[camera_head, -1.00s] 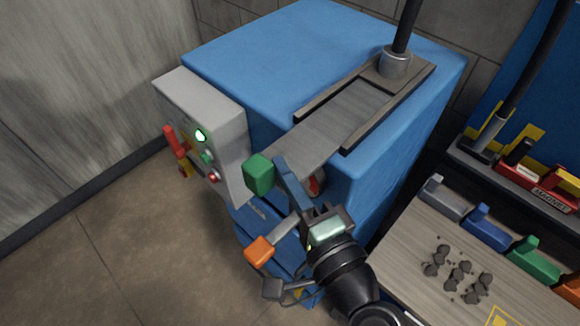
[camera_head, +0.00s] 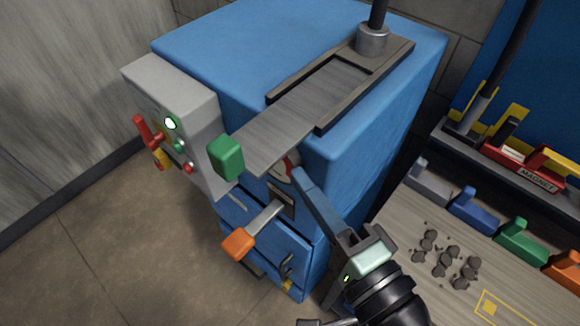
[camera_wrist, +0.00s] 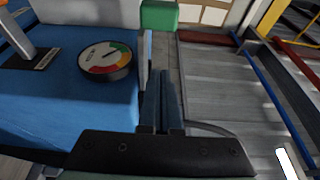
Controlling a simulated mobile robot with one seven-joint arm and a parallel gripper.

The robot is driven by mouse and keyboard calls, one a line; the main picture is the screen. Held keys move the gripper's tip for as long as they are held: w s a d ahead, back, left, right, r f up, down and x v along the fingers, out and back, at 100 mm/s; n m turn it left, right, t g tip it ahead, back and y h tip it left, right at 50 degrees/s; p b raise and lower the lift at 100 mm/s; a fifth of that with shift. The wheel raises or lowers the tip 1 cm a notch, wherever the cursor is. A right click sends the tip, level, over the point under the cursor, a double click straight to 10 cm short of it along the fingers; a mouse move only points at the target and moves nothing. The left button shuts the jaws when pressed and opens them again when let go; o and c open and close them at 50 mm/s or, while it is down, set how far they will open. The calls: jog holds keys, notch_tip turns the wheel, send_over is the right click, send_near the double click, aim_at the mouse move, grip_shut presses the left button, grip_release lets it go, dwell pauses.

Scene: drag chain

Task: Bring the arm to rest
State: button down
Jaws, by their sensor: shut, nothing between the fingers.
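My gripper (camera_head: 300,176) is shut and empty, its long blue-grey fingers together in front of the blue machine (camera_head: 215,48). In the head view the fingertips show just right of the round gauge, apart from the green block (camera_head: 226,157) at the chute's lower end. In the wrist view the shut fingers (camera_wrist: 163,70) point away from the camera, with the gauge (camera_wrist: 105,60) to their left and the green block (camera_wrist: 159,16) beyond. The gap between the fingers and the machine's side is hard to judge.
An orange-tipped lever (camera_head: 238,244) sticks out of the machine's front. A grey control box (camera_head: 175,110) with a lit green lamp is at left. A wooden bench (camera_head: 400,235) with dark lumps and coloured blocks stands right. Open floor (camera_head: 90,260) lies left.

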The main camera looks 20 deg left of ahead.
jog(key=shift+s+d, duration=0.2)
jog(key=shift+d, duration=0.2)
jog(key=shift+w+d, duration=0.1)
jog(key=w+d+r+n+t+h, duration=0.3)
jog(key=w+r+n+t+h, duration=0.3)
jog(key=w+r, duration=0.6)
jog(key=s+d+r+n+t+h, duration=0.1)
jog(key=s+r+t+h, duration=0.3)
jog(key=r, duration=0.8)
jog(key=s+d+r+t+h, duration=0.2)
jog(key=s+r+t+h, duration=0.2)
jog(key=r, duration=0.9)
jog(key=shift+s+d+r+n+t, duration=0.2)
jog(key=shift+s+n+t, duration=0.25)
jog(key=shift+t, duration=0.55)
